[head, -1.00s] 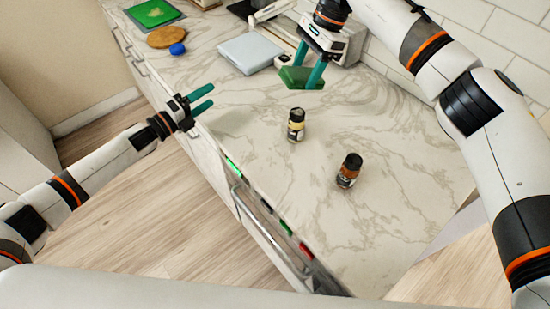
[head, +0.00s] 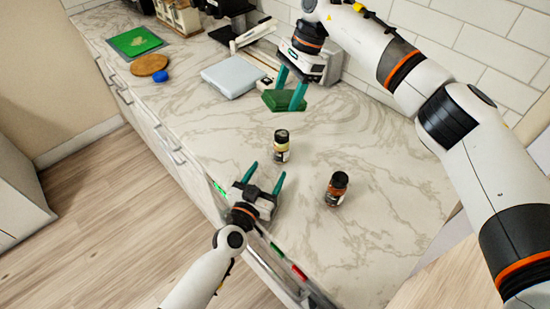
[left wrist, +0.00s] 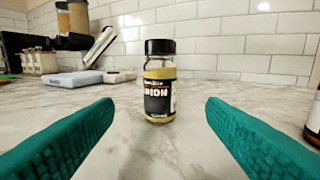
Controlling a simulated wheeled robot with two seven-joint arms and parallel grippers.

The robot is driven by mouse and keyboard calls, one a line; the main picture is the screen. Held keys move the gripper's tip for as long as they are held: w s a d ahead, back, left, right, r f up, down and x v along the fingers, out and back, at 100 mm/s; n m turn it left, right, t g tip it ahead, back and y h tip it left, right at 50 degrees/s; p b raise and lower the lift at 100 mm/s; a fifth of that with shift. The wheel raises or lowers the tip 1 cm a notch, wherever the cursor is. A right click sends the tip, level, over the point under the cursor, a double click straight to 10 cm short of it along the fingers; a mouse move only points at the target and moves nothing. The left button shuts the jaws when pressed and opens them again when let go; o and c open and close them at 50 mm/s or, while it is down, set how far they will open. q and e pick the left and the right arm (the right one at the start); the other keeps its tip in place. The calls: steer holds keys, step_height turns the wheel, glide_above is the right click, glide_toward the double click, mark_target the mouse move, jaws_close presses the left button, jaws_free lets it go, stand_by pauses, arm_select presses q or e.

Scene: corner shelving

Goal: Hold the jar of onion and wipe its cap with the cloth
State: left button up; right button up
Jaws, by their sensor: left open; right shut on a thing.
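The jar of onion (head: 281,148) stands upright on the marble counter, with a black cap and pale yellow contents. In the left wrist view the jar (left wrist: 159,88) is centred between my finger pads, farther ahead, its label partly readable. My left gripper (head: 265,175) is open and empty at the counter's front edge, pointing toward the jar and apart from it. My right gripper (head: 291,88) is shut on the green cloth (head: 284,101) and holds it above the counter, behind the jar.
A second jar (head: 336,188) with reddish-brown contents stands to the right of the onion jar. A pale flat scale-like box (head: 233,76), a blue item (head: 160,76), a round wooden board (head: 149,65) and a green board (head: 135,41) lie farther back left. Counter around the jars is clear.

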mark_target(278, 155)
arm_select(q)
steer(key=x, duration=1)
steer(key=c, duration=1.1)
steer(key=shift+c, duration=0.2)
steer(key=o, duration=1)
steer(key=shift+c, duration=0.2)
steer(key=shift+c, duration=0.4)
steer(key=c, duration=0.9)
